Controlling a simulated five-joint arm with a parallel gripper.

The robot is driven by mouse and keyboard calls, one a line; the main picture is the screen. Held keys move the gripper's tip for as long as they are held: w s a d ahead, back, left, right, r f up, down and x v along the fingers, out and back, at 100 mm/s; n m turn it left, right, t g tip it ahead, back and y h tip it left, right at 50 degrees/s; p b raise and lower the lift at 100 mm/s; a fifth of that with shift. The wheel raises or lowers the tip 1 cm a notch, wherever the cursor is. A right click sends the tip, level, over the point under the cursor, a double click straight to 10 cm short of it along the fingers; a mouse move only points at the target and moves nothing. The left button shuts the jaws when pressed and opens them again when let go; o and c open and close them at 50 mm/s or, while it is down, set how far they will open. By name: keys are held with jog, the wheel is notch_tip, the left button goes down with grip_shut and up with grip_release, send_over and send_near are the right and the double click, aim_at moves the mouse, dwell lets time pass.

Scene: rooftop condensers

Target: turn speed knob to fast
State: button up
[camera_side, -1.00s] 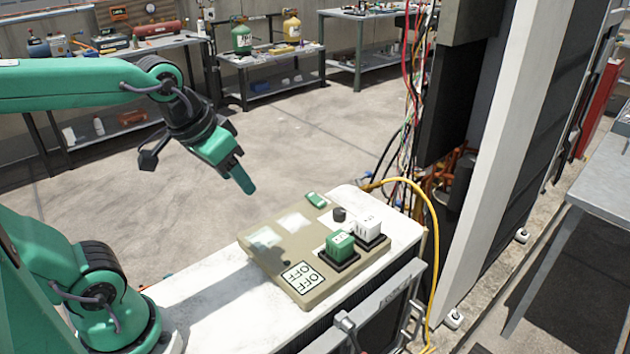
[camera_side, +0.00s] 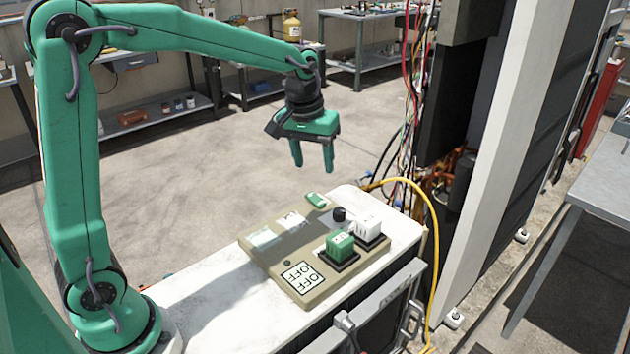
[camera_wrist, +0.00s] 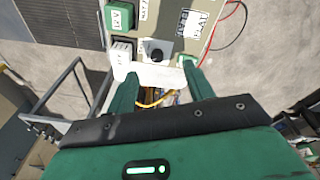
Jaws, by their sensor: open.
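The speed knob looks to be the small black round knob (camera_side: 339,214) at the far end of the beige panel (camera_side: 290,285). It also shows in the wrist view (camera_wrist: 157,55), on a grey plate, ahead of and between my fingers. Its pointer setting is too small to read. My gripper (camera_side: 312,168) hangs above and beyond the panel's far end, fingers pointing down, apart and empty. In the wrist view my gripper (camera_wrist: 166,72) shows both green fingers spread. Nothing touches the knob.
A green block-like switch (camera_side: 340,243) and a white one (camera_side: 367,229) stand up close beside the knob. A small green part (camera_side: 317,200) lies at the panel's far edge. An OFF label (camera_side: 303,277) is at the near end. A yellow cable (camera_side: 432,230) loops at the right.

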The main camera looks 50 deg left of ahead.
jog(key=n+g, duration=0.2)
send_over(340, 211)
notch_tip(340, 211, down, 10)
jog(key=shift+r, duration=0.1)
jog(key=shift+f, duration=3.9)
jog(key=shift+c, duration=0.2)
jog(key=c, duration=0.9)
